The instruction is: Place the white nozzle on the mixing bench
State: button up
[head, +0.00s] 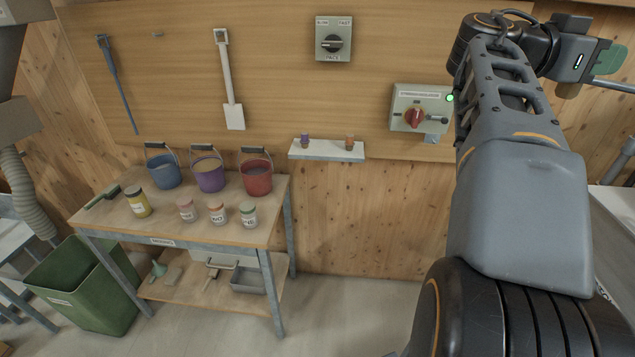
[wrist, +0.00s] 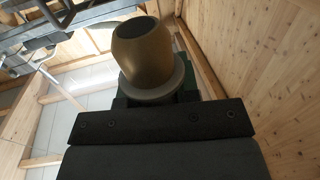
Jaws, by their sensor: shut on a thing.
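My gripper (head: 608,60) is at the upper right of the head view, raised high near the wall and far from the bench. Its green fingers are shut on a nozzle-like piece (wrist: 145,52), seen close up in the wrist view. This piece is rounded, with a dark open end and a pale grey collar; its body looks tan there rather than white. The mixing bench (head: 215,233) is a wooden table with grey metal legs at the left of the head view. Its label is too small to read surely.
The bench carries blue, purple and red buckets (head: 256,176) at the back, several jars (head: 187,210) and a green brush (head: 101,196). Bare wood shows along its front and right. A wall shelf (head: 327,152) holds two small pieces. A green bin (head: 85,290) stands at left.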

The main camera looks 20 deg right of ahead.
aim_at(157, 225)
jog(key=u, duration=1.7)
jog(key=i, duration=1.65)
